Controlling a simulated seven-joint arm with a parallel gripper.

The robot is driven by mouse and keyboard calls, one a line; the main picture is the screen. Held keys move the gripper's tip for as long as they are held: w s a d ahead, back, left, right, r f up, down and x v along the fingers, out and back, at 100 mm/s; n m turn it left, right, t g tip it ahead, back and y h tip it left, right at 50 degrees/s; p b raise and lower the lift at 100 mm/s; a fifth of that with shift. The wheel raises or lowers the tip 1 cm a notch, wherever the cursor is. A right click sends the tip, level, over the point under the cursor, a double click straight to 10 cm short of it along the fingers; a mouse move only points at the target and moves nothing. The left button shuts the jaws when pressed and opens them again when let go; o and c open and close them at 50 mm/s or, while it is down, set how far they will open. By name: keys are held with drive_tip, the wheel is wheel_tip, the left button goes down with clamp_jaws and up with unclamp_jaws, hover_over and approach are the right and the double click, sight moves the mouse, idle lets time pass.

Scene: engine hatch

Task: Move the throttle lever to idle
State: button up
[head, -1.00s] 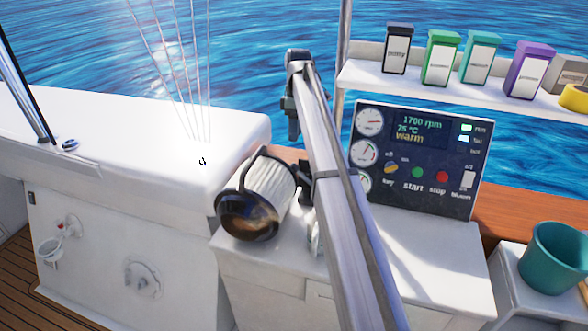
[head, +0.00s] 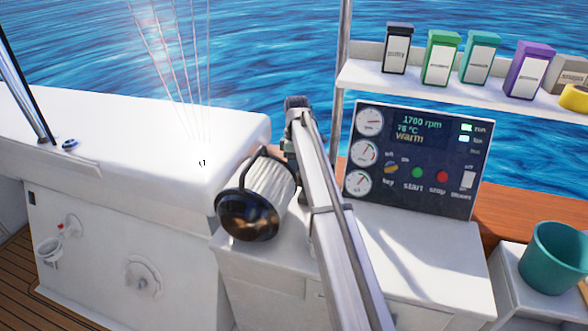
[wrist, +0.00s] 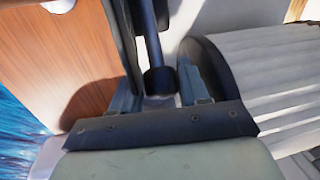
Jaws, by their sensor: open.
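In the wrist view, a dark upright rod with a thick black end (wrist: 157,50) lies between the two fingers of my gripper (wrist: 160,92). It looks like the throttle lever, but I cannot be sure. The fingers are apart on either side of it, and I cannot tell whether either touches it. In the head view, my arm hides the lever, and my gripper (head: 289,147) hangs low at the arm's far end, just right of the pleated filter.
The engine panel (head: 425,150) is to the right, reading 1700 rpm and warm. A shelf (head: 440,88) holds several boxes. A teal bucket (head: 553,258) stands at lower right.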

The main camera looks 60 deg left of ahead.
drive_tip(key=shift+f, duration=0.15)
clamp_jaws()
idle(0.4)
